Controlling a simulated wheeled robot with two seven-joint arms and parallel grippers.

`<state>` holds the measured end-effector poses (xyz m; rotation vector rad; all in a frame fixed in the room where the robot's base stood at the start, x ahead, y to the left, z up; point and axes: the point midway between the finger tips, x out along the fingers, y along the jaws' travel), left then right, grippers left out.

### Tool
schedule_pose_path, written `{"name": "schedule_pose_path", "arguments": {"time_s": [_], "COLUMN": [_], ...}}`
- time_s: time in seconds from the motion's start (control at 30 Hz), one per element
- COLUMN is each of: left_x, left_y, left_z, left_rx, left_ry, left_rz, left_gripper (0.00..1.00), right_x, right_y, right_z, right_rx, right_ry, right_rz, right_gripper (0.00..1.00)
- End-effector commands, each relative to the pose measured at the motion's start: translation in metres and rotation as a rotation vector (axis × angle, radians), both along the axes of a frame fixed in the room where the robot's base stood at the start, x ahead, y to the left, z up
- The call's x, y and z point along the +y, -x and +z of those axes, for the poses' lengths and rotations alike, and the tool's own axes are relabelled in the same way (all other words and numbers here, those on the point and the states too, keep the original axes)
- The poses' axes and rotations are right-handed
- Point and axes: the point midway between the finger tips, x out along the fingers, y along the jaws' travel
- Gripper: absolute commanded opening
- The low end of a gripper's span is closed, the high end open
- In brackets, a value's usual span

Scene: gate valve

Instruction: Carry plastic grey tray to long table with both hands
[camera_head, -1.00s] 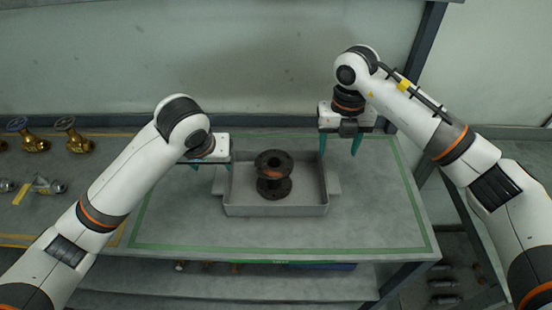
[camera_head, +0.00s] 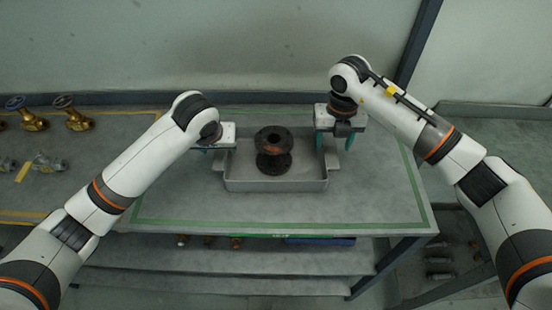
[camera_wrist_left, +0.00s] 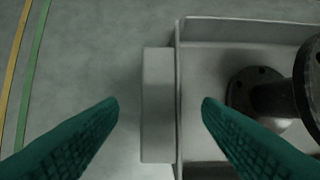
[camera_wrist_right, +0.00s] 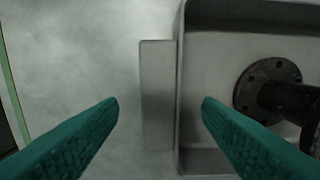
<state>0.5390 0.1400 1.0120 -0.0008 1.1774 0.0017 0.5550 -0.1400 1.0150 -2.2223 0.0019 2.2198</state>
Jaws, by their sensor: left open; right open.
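The grey plastic tray (camera_head: 276,185) sits on the table inside a green outline, with a dark flanged spool (camera_head: 273,150) standing in it. In the left wrist view the tray's side handle (camera_wrist_left: 158,105) lies between the open fingers of my left gripper (camera_wrist_left: 160,105). In the right wrist view the opposite handle (camera_wrist_right: 157,95) lies between the open fingers of my right gripper (camera_wrist_right: 160,105). In the head view my left gripper (camera_head: 217,150) is at the tray's left side and my right gripper (camera_head: 334,138) at its right side. Contact with the handles cannot be told.
Brass valves (camera_head: 75,118) and grey fittings (camera_head: 48,163) lie on the table at the left, by yellow tape. The table's front part (camera_head: 270,213) is clear. A lower shelf (camera_head: 220,258) is below. A dark post (camera_head: 420,45) stands behind at the right.

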Motion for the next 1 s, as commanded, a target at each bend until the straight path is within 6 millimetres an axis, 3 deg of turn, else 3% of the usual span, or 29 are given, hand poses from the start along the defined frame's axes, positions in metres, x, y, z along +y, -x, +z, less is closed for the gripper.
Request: {"name": "schedule_pose_path", "arguments": {"time_s": [0.23,0.67,1.0], "left_x": [0.000,0.000,0.000], "left_y": [-0.012,-0.015,-0.016], "left_z": [-0.031,-0.039,-0.038], "left_rx": [0.002,0.000,-0.001], "left_ry": [-0.001,0.000,0.000], "left_rz": [-0.001,-0.001,-0.001], "left_gripper": [0.59,0.59,0.05], "right_x": [0.000,0.000,0.000], "right_y": [0.000,0.000,0.000], "right_z": [-0.034,-0.041,-0.041], "right_rx": [0.002,0.000,0.000], "right_ry": [-0.001,0.000,0.000], "right_rz": [0.000,0.001,0.001], "right_gripper": [0.59,0.59,0.05]}}
